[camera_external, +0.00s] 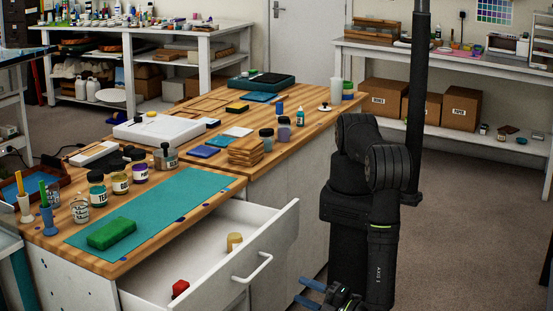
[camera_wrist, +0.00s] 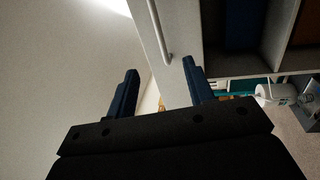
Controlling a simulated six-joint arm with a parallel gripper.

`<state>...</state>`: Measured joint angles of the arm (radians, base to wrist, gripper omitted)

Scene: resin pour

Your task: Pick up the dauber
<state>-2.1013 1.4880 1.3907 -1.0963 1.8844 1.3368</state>
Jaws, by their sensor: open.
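The white drawer (camera_external: 215,262) stands pulled open under the near worktop. A short tan cylindrical piece (camera_external: 234,241) and a small red piece (camera_external: 180,288) lie inside it. I cannot tell for sure which of them is the dauber. My gripper (camera_external: 309,291) is at the bottom edge of the external view, to the right of the drawer front and apart from both pieces. In the wrist view its two blue fingers (camera_wrist: 160,82) are spread with nothing held between them. The drawer handle (camera_wrist: 158,32) shows beyond them.
The drawer front with its handle (camera_external: 252,268) stands between my gripper and the drawer's inside. Above it, a teal mat (camera_external: 150,215) carries a green block (camera_external: 111,232). Several jars (camera_external: 120,180) stand behind the mat. The floor right of my arm is clear.

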